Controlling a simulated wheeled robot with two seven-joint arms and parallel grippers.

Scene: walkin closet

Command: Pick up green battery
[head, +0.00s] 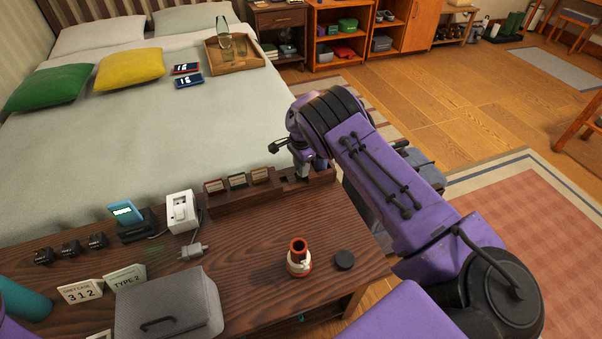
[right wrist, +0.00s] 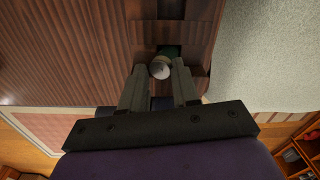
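My right gripper (head: 302,172) points down at the right end of a dark wooden rack (head: 233,197) at the table's back edge. In the right wrist view, the two fingertips (right wrist: 161,73) stand on either side of a small round silvery end cap (right wrist: 160,70). A dark green patch (right wrist: 171,51) shows just beyond it. These look like parts of the green battery, but most of it is hidden. I cannot tell whether the fingers press on it. In the head view the gripper hides this spot. My left gripper is not in view.
Several small coloured blocks (head: 237,180) sit in the rack left of the gripper. The bed (head: 150,130) lies behind.

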